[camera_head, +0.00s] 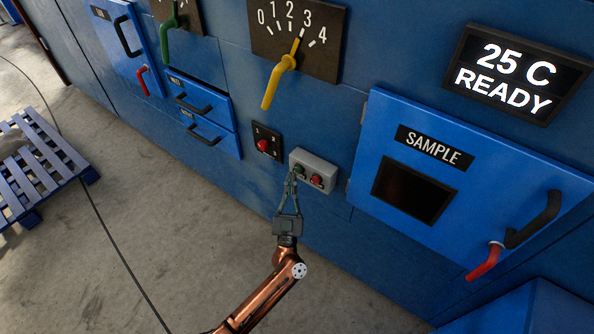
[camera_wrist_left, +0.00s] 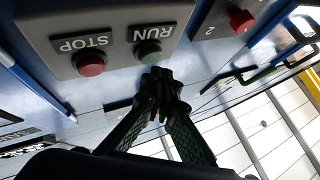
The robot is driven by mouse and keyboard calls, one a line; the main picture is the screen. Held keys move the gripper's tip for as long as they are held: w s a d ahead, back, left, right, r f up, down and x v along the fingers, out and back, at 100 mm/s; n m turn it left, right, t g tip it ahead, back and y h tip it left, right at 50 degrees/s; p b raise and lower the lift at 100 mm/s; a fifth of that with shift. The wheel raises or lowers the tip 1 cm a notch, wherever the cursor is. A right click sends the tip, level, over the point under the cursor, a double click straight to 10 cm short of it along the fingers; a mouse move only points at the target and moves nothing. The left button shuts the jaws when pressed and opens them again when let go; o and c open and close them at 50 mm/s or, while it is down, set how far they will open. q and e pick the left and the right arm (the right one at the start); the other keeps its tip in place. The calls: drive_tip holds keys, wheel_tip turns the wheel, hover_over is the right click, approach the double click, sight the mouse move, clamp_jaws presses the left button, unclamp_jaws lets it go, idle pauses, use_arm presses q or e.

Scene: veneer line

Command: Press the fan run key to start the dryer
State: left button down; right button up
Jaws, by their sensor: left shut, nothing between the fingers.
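A grey key box (camera_head: 326,167) is fixed to the blue dryer wall. It carries a green key (camera_head: 299,170) and a red key (camera_head: 316,180). In the left wrist view, upside-down labels mark the green run key (camera_wrist_left: 147,50) and the red stop key (camera_wrist_left: 91,65). My left gripper (camera_head: 291,177) is shut and empty, at the green-key end of the box. In the left wrist view its fingertips (camera_wrist_left: 160,84) are just below the run key; I cannot tell whether they touch it. My right gripper is not in view.
A small panel with a red knob (camera_head: 262,146) sits left of the box. A SAMPLE door (camera_head: 375,150) with a handle is to the right. A yellow lever (camera_head: 272,84) hangs above. The display (camera_head: 513,76) reads 25 C READY. A blue pallet (camera_head: 40,165) lies far left.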

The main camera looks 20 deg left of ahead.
use_arm(q)
drive_tip(key=shift+s, duration=0.15)
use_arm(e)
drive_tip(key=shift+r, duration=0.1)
use_arm(q)
drive_tip(key=s+p, duration=0.1)
drive_tip(key=s+a, duration=0.1)
drive_tip(key=s, duration=0.1)
drive_tip(key=s+p, duration=0.1)
drive_tip(key=shift+s+a+p, duration=0.3)
drive_tip(key=shift+s+a, duration=0.05)
drive_tip(key=shift+a, duration=0.05)
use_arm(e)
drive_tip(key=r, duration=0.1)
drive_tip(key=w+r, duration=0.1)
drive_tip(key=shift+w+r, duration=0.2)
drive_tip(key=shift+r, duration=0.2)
use_arm(q)
drive_tip(key=shift+f, duration=0.1)
